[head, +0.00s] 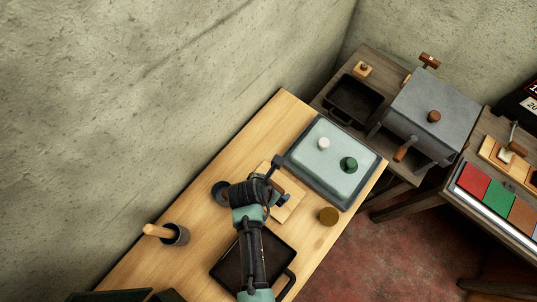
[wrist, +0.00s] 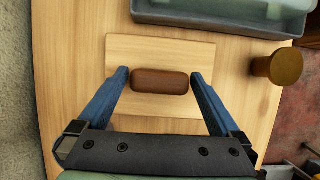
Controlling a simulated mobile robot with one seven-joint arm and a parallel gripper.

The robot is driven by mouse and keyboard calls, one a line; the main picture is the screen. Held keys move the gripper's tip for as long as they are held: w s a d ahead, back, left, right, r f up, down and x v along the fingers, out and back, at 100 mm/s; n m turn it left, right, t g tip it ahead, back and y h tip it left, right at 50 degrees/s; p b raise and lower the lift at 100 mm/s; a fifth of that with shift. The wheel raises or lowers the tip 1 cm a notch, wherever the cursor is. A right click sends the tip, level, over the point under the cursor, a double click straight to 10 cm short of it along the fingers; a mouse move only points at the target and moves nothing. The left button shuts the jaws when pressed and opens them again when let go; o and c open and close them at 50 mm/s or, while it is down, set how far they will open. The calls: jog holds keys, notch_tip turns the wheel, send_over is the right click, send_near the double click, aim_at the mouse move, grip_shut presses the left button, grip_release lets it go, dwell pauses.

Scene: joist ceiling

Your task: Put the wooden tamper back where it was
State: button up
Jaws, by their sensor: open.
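A rounded brown wooden block (wrist: 160,81), which may be the tamper, lies on a pale square wooden board (wrist: 160,48) in the wrist view. My gripper (wrist: 159,74) is open, with one blue finger on each side of the block. Small gaps show between the block and the fingers; their height above the board is hard to judge. In the head view my gripper (head: 281,195) is over the board (head: 292,210), and my wrist hides much of the board and block.
A pale green lidded box (head: 335,160) stands beyond the board. A brownish-yellow cylinder (head: 328,215) is to the right. A black pan (head: 285,262) lies on the near side, under my arm. A cup with a wooden stick (head: 176,235) stands at left. Bare table lies between.

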jog(key=v, duration=1.1)
jog(key=w+a+r+m+t+y, duration=0.2)
jog(key=w+r+m+t, duration=0.6)
jog(key=w+r, duration=1)
notch_tip(320, 180, up, 18)
jog(key=w+d+m+t, duration=0.1)
jog(key=w+m+t, duration=0.25)
jog(key=m, duration=0.35)
notch_tip(320, 180, up, 18)
jog(key=s+d+m+t, duration=0.2)
jog(key=s+m+t, duration=0.1)
jog(key=m+t, duration=0.25)
jog(key=s+d+r+m+t, duration=0.1)
jog(key=s+r+m+t, duration=0.2)
jog(key=r, duration=0.6)
jog(key=s+d+r+m+t, duration=0.1)
jog(key=s+r+m+t, duration=0.2)
jog(key=s+r+m, duration=0.2)
notch_tip(320, 180, up, 4)
jog(key=s, duration=0.3)
jog(key=shift+t, duration=0.3)
jog(key=shift+f+m, duration=0.1)
jog(key=shift+m, duration=0.15)
